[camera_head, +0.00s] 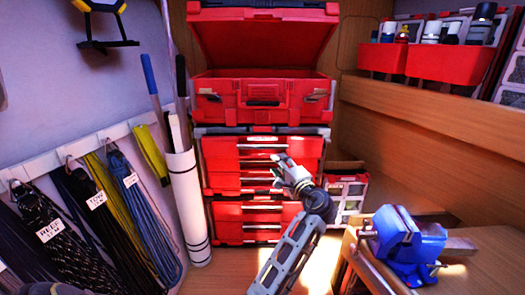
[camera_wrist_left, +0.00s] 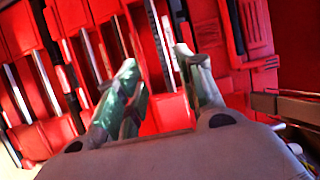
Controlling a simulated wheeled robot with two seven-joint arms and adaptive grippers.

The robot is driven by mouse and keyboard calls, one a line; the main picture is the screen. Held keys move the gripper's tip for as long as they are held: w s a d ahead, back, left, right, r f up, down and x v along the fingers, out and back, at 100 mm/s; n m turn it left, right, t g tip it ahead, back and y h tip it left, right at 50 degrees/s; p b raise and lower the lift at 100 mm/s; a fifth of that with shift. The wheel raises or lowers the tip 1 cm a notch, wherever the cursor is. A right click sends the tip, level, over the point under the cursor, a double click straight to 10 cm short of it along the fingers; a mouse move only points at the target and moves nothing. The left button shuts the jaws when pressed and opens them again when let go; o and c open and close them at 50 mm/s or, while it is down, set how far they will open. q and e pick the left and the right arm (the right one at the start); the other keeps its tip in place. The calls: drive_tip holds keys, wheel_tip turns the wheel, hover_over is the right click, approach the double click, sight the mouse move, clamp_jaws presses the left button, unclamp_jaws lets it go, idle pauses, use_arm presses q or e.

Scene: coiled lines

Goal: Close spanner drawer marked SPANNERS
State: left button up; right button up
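A red drawer chest (camera_head: 222,155) with several silver-handled drawers stands at the middle of the head view. Small white labels sit on its drawer fronts, too small to read, so I cannot tell which is marked SPANNERS. How far any drawer stands out is also unclear. My left gripper (camera_head: 279,170) is in front of the upper drawers, at their right half. In the left wrist view the two fingers of my left gripper (camera_wrist_left: 156,60) are apart with nothing between them, pointing at the red drawer fronts (camera_wrist_left: 165,112) and silver handles. My right gripper is not in view.
An open red toolbox (camera_head: 225,98) sits on the chest. A white tube (camera_head: 186,205) with poles stands close at its left, beside hanging ropes (camera_head: 150,215). A blue vise (camera_head: 402,240) on a wooden bench is at the right. Red bins (camera_head: 445,62) hang above.

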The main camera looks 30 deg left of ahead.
use_arm(q)
drive_tip(key=shift+a, duration=0.1)
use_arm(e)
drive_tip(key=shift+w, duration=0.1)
use_arm(q)
drive_tip(key=p, duration=0.1)
approach(263, 148)
drive_tip(key=x, duration=0.2)
drive_tip(key=p+x, duration=0.1)
drive_tip(key=x, duration=0.4)
drive_tip(key=shift+r, duration=0.1)
drive_tip(key=shift+x, duration=0.75)
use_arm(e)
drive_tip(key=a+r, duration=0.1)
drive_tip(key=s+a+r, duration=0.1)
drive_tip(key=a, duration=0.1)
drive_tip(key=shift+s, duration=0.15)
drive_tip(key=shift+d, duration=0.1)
use_arm(q)
drive_tip(key=shift+c, duration=0.4)
clamp_jaws()
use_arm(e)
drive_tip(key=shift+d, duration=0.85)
